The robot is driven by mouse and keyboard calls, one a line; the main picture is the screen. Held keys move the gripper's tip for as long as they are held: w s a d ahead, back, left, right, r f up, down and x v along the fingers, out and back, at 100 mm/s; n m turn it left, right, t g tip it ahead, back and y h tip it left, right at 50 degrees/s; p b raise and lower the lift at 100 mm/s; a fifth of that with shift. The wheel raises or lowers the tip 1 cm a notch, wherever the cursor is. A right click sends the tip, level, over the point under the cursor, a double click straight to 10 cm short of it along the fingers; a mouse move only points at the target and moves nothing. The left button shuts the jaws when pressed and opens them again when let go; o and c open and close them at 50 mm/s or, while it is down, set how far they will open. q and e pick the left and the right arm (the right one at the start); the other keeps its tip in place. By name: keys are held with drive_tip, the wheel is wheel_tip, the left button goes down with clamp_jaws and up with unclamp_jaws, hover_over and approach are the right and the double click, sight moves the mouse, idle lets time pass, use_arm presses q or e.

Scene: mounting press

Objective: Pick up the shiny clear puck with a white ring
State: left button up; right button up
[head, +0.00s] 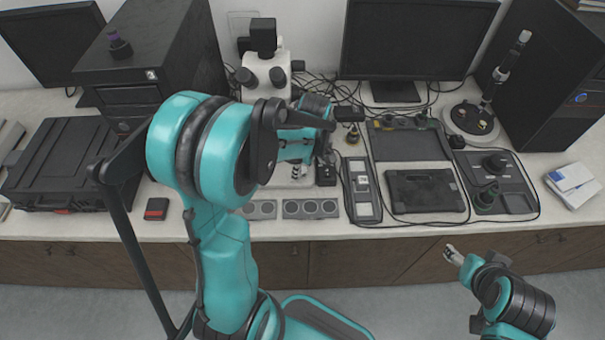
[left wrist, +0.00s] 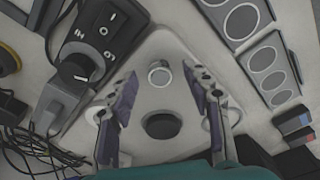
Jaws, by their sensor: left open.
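A small shiny clear puck with a white ring (left wrist: 160,76) rests on the pale base plate (left wrist: 178,48) in the left wrist view. My left gripper (left wrist: 159,84) is open, with its two dark-padded fingers apart on either side of the puck in that view. I cannot tell how high the fingertips are above the plate. In the head view the left gripper (head: 299,172) is over the bench by the white microscope, and I cannot make out the puck there. My right gripper (head: 453,255) is in front of the bench, too small to read.
A black round disc (left wrist: 162,126) sits on the plate near the puck. A black switch box (left wrist: 100,38) stands at the left, and grey panels with round wells (left wrist: 268,67) lie at the right. The white microscope (head: 266,75) rises behind my left gripper.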

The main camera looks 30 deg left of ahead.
use_arm(q)
drive_tip(key=c, duration=1)
